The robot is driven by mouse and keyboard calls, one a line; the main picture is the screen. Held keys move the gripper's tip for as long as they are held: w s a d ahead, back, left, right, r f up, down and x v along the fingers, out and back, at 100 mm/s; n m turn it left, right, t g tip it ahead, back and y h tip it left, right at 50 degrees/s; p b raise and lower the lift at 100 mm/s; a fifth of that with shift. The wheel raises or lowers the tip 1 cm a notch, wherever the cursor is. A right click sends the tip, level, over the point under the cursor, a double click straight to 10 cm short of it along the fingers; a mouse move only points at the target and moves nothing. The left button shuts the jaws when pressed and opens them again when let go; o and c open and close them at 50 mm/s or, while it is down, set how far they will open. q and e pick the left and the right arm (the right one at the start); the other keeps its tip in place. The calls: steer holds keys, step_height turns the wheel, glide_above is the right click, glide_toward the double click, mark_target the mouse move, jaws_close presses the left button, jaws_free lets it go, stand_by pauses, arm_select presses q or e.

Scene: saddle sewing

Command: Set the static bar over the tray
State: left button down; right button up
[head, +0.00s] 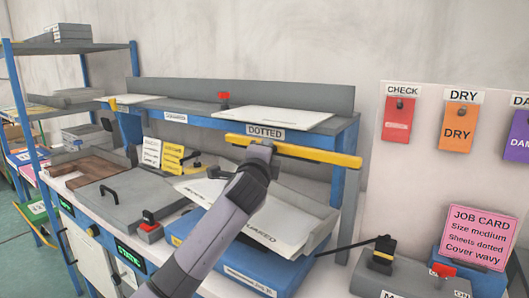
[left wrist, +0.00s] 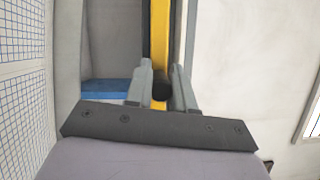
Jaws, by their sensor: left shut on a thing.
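The static bar (head: 325,156) is a long yellow bar. My left gripper (head: 262,147) is shut on it near its left part and holds it up, roughly level, in front of the shelf labelled DOTTED. In the left wrist view the yellow bar (left wrist: 159,35) runs away between the two fingers, with a dark round piece (left wrist: 161,91) between them. A pale tray (head: 300,228), its lettering partly covered by my arm, rests tilted on a blue machine (head: 285,272). The bar appears above the tray's back side; the exact gap cannot be told. My right gripper is out of view.
A blue-framed shelf (head: 345,128) with white sheets (head: 275,119) stands behind. A grey plate with a handle (head: 110,192) and a red-knobbed block (head: 149,228) lie left. A grey block with a yellow-banded clamp (head: 382,255) and a pink job card (head: 479,238) stand right.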

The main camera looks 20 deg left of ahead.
arm_select(q)
steer(key=c, duration=1)
jaws_free()
steer(key=shift+d+f, duration=0.25)
steer(key=shift+f, duration=0.15)
steer(key=shift+o, duration=0.2)
steer(key=shift+r, duration=0.15)
steer(key=s, duration=0.7)
steer(key=shift+d+f, duration=0.2)
steer(key=shift+d, duration=0.05)
